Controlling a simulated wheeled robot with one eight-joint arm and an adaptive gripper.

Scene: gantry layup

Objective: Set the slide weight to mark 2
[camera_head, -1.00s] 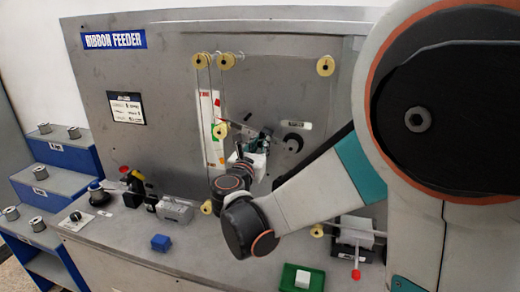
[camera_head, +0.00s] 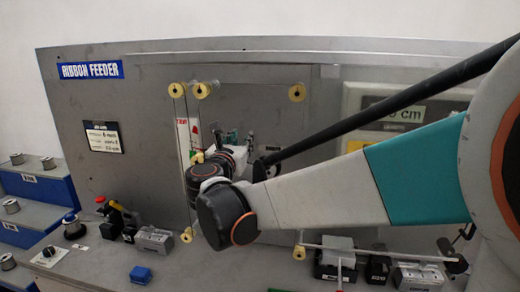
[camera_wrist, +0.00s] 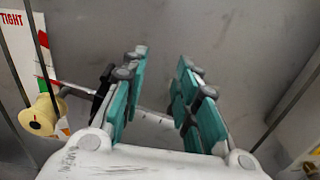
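My gripper (camera_wrist: 155,95) is open in the wrist view, its teal fingers apart and pointing at the grey panel. A thin light arm (camera_wrist: 152,117) runs from near a cream roller (camera_wrist: 40,117) across and behind the fingers. A dark piece (camera_wrist: 102,88) beside the left finger sits at this arm; I cannot tell if it is the slide weight. No mark 2 is readable. In the head view my gripper (camera_head: 232,142) is small, in front of the panel, right of the red, white and green card (camera_head: 184,132). My own wrist partly covers this area.
The ribbon feeder panel (camera_head: 140,150) carries several cream rollers and vertical lines. A large "cm" readout (camera_head: 405,113) is at right, partly behind my arm. A grey box (camera_head: 154,241), blue block (camera_head: 140,274) and black-handled items stand on the bench. Blue steps (camera_head: 60,187) hold spools at left.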

